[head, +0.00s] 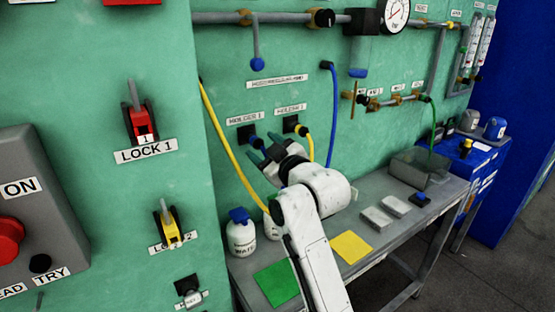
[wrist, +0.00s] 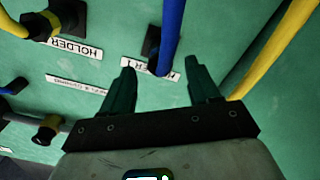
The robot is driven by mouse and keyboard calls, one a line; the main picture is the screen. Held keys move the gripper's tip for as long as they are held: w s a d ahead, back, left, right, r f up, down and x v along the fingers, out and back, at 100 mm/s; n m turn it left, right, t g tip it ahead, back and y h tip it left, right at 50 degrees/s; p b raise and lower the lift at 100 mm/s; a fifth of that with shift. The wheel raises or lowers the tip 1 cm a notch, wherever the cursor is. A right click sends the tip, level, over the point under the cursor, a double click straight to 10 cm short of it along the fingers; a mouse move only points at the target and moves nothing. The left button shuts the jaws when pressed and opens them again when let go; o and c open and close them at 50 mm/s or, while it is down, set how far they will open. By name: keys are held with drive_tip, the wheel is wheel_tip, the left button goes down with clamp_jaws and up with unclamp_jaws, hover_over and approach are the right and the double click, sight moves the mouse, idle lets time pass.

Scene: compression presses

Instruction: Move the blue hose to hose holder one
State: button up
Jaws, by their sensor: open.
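The blue hose (head: 333,100) hangs from the wall pipe and passes down behind my gripper (head: 264,148). Its blue end (head: 254,140) shows at the black socket of hose holder one (head: 243,130), under the HOLDER 1 label. In the wrist view, the blue hose (wrist: 171,30) runs down to an end near holder one (wrist: 150,42). That end lies between the tips of my open gripper (wrist: 159,66), with green wall visible on both sides of it. It appears to sit in the holder, but the exact seating is hidden.
A yellow hose (head: 222,140) loops at the left and ends at holder two (head: 291,124). It also passes close to my right finger in the wrist view (wrist: 270,55). White bottles (head: 240,236) stand on the grey bench (head: 345,215) below.

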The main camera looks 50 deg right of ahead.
drive_tip(key=v, duration=0.7)
drive_tip(key=shift+s+b, duration=0.3)
drive_tip(key=shift+b, duration=0.05)
drive_tip(key=shift+a, duration=0.1)
drive_tip(key=s+a+f+m+g+y, duration=0.1)
drive_tip(key=s+a+f+g, duration=0.1)
drive_tip(key=a+f, duration=0.35)
drive_tip(key=s+a+f+g+y, duration=0.2)
drive_tip(key=f+g, duration=0.1)
drive_tip(key=f, duration=0.6)
drive_tip(key=s+a+f+m+g+y, duration=0.1)
drive_tip(key=s+a+f+g, duration=0.1)
drive_tip(key=a+f, duration=0.35)
drive_tip(key=s+a+f+m+g, duration=0.1)
drive_tip(key=s+a+f+g, duration=0.1)
drive_tip(key=s+f+g, duration=0.7)
drive_tip(key=s+f, duration=0.8)
drive_tip(key=s, duration=0.4)
drive_tip(key=shift+s+f+y, duration=0.2)
drive_tip(key=shift+s+y, duration=0.1)
drive_tip(key=shift+y, duration=0.1)
